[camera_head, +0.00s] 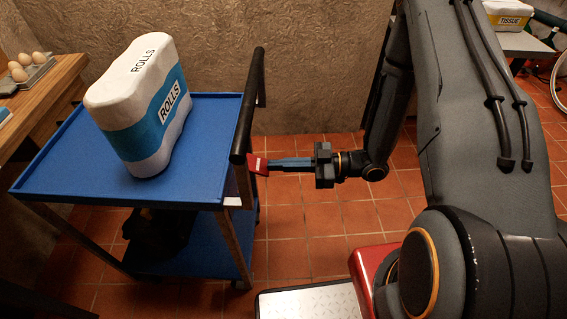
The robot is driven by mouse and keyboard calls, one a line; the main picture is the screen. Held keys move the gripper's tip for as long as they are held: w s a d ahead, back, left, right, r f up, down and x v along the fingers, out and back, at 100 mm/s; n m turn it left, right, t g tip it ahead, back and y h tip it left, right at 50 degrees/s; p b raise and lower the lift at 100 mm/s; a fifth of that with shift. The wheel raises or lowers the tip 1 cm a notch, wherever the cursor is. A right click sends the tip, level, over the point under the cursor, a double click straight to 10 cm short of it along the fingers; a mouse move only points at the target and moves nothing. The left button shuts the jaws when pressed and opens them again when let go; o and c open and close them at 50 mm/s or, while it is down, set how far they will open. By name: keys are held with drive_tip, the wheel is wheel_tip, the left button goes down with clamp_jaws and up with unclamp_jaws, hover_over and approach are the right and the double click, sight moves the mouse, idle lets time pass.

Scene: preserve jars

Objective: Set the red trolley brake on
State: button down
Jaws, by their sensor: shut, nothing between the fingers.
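The red trolley brake (257,165) is a small red piece at the near end of the trolley's black handle bar, on the right side of the blue trolley (85,187). My gripper (270,164) comes in from the right with its fingers level and shut, nothing held. The fingertips are at the right edge of the red brake and appear to touch it or sit just in front of it; I cannot tell which. The brake looks slightly tilted. Its far side is hidden.
A large pack of rolls (145,105) stands on the trolley's top tray. A dark object (155,232) lies on the lower shelf. A wooden table with eggs (17,74) is at the left. A tissue pack (508,15) is at the back right. Tiled floor (310,225) is clear below my gripper.

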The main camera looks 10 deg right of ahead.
drive_tip(key=shift+f, duration=0.55)
drive_tip(key=shift+r, duration=0.15)
drive_tip(key=s+d+r+p, duration=0.1)
drive_tip(key=d+r, duration=0.1)
drive_tip(key=d, duration=0.9)
drive_tip(key=shift+s+d+r, duration=0.2)
drive_tip(key=shift+s+r, duration=0.2)
